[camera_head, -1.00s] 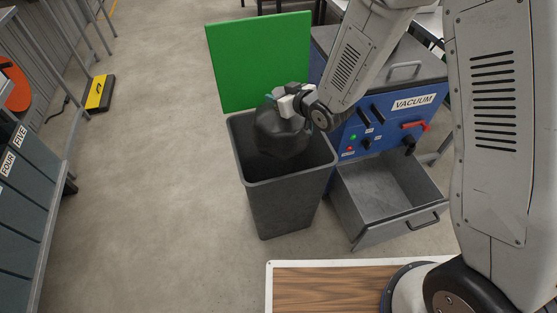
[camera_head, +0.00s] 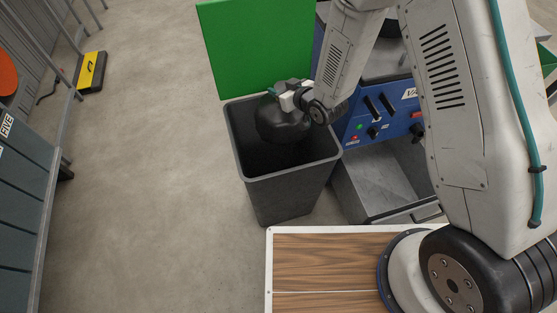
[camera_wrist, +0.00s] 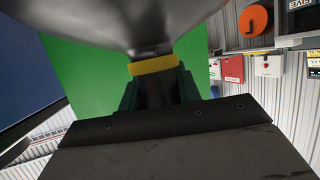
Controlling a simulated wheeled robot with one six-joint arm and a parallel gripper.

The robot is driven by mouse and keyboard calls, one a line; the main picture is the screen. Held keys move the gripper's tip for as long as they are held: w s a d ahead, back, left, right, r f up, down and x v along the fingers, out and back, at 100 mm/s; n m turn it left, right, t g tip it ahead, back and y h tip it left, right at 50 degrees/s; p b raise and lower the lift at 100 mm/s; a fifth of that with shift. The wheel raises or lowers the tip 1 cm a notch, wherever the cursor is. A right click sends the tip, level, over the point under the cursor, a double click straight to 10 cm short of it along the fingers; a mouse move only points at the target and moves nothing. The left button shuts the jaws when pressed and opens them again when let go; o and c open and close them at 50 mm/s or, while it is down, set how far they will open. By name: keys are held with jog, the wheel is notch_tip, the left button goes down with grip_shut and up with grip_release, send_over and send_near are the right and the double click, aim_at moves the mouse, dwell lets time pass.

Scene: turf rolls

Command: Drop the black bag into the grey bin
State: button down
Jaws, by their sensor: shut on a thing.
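The black bag (camera_head: 282,122) hangs from my gripper (camera_head: 277,91) in the head view. My gripper is shut on the bag's top. The grey bin (camera_head: 290,200) stands open below, and the bag's lower part is inside its mouth, below the rim, toward the back. The bin's green lid (camera_head: 257,45) is raised upright behind. In the wrist view, the dark neck of the bag (camera_wrist: 155,92) with a yellow band shows between the fingers, and the bag's bulge fills the top. The bin's inside bottom is too dark to make out.
A blue vacuum machine (camera_head: 385,118) stands right of the bin, with an open grey drawer (camera_head: 385,180) below it. A wooden-topped surface with a white edge (camera_head: 325,275) is in front. Grey cabinets (camera_head: 25,190) stand at the left. The floor between is clear.

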jog(key=shift+f, duration=1.3)
jog(key=c, duration=0.9)
grip_release()
jog(key=shift+s+f, duration=0.1)
jog(key=v, duration=0.7)
jog(key=shift+s+d, duration=0.2)
jog(key=shift+d, duration=0.05)
jog(key=shift+r, duration=0.25)
